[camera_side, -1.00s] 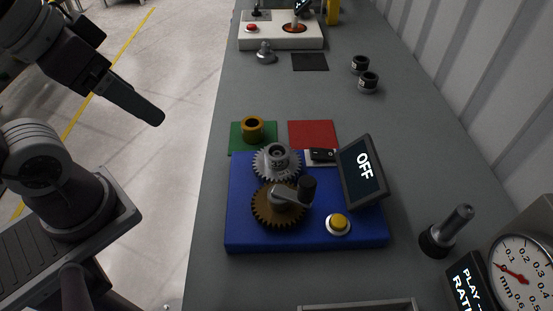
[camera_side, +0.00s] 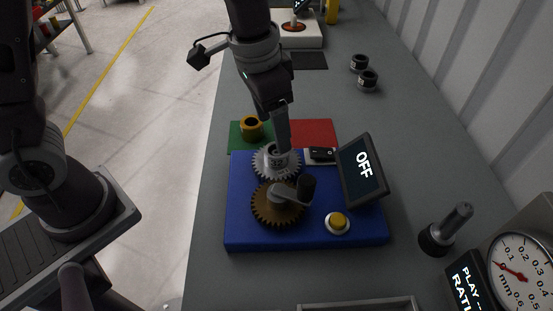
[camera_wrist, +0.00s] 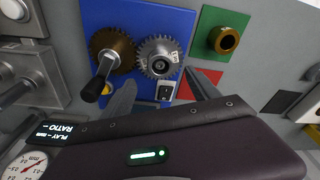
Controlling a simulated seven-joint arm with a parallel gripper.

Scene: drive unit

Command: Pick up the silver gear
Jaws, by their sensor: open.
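The silver gear (camera_side: 268,165) sits on the blue drive unit base (camera_side: 240,228), meshed against or right beside the bronze gear (camera_side: 262,208) with its crank handle. It also shows in the wrist view (camera_wrist: 150,66), toothed, with a raised hub. My gripper (camera_side: 284,146) is just above the silver gear's hub in the side view, pointing down, and hides part of it. In the wrist view my gripper (camera_wrist: 158,88) has its two fingers apart, with the gear a little beyond the tips. Nothing is between the fingers.
A black rocker switch (camera_side: 322,154), an OFF display (camera_side: 362,172) and a yellow button (camera_side: 338,222) are on the base, right of the gears. A brass bushing (camera_side: 251,128) stands on a green square behind; a red square (camera_side: 318,130) is bare. The bench's left strip is clear.

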